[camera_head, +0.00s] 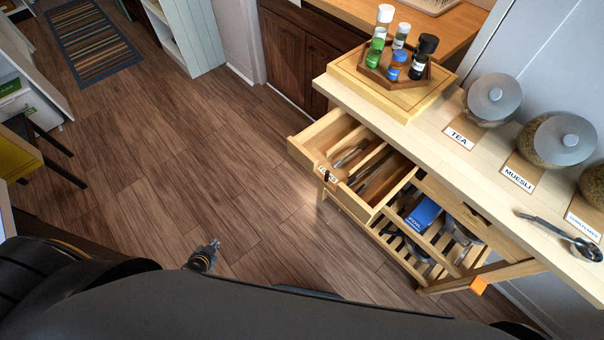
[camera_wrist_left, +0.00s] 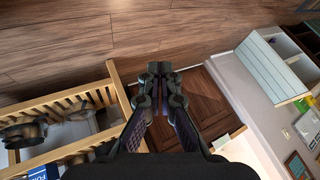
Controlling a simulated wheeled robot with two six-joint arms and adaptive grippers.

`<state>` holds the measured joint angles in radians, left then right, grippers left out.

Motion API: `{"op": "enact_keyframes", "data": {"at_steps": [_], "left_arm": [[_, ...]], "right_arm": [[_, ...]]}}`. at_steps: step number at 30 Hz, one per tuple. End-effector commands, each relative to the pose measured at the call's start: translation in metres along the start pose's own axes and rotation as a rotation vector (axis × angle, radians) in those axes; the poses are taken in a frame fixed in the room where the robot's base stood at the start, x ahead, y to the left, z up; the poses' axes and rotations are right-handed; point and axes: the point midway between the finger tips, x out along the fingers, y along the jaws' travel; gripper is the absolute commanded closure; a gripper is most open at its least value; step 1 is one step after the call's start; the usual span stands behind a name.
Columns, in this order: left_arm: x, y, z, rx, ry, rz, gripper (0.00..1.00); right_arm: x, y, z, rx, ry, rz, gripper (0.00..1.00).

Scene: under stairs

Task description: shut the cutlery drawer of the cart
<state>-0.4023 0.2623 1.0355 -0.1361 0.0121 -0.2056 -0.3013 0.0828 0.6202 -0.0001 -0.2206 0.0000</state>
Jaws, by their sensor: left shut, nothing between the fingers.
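The cutlery drawer (camera_head: 308,152) of the wooden cart (camera_head: 425,142) is pulled out to the left in the head view. Its divided inside shows, with cutlery (camera_head: 352,154) in the compartments. A label and a small dark handle (camera_head: 327,177) are on its front. My left gripper (camera_head: 214,244) is shut and empty, over the floor, to the left of and nearer than the drawer, with a clear gap. In the left wrist view its fingers (camera_wrist_left: 160,72) are together, and the cart's slatted shelf (camera_wrist_left: 68,100) is on the left. My right gripper is not in view.
On the cart top stand a bottle rack (camera_head: 408,75), a tea jar (camera_head: 490,100), a muesli jar (camera_head: 550,140) and a dark utensil (camera_head: 560,233). A blue box (camera_head: 424,213) is on a lower shelf. Bare floor (camera_head: 190,170) lies left of the drawer.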

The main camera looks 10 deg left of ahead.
Motion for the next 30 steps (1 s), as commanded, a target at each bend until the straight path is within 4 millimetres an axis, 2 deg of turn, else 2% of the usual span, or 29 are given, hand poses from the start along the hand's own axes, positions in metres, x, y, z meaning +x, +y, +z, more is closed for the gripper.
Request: {"op": "enact_keyframes", "data": {"at_steps": [1,2,3,4,6,9,10,12,16,23,27,30], "left_arm": [[0.022,-0.027,-0.032,0.157,0.152,-0.066,1.00],[0.020,-0.042,-0.061,0.261,0.248,-0.105,1.00],[0.012,-0.057,-0.101,0.396,0.373,-0.156,1.00],[0.003,-0.064,-0.130,0.494,0.466,-0.194,1.00],[-0.028,-0.065,-0.190,0.702,0.667,-0.273,1.00],[-0.078,-0.047,-0.252,0.930,0.904,-0.364,1.00],[-0.092,-0.041,-0.264,0.979,0.961,-0.387,1.00],[-0.118,-0.028,-0.285,1.065,1.064,-0.426,1.00],[-0.143,-0.017,-0.301,1.131,1.147,-0.460,1.00],[-0.143,-0.016,-0.309,1.130,1.153,-0.466,1.00],[-0.135,-0.012,-0.324,1.126,1.150,-0.470,1.00],[-0.131,-0.011,-0.339,1.124,1.149,-0.472,1.00]], "right_arm": [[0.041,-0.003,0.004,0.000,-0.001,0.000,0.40],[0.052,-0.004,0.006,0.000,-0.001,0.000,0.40],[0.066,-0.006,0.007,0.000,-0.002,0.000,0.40],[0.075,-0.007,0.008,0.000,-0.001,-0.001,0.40],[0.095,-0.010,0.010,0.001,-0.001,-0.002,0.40],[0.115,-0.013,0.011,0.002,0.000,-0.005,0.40],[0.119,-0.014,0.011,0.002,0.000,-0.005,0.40],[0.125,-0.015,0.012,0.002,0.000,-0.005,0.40],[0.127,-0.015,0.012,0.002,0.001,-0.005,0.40],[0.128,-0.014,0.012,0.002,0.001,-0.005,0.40],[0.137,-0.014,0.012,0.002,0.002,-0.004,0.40],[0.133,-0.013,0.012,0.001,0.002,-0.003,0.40]]}}
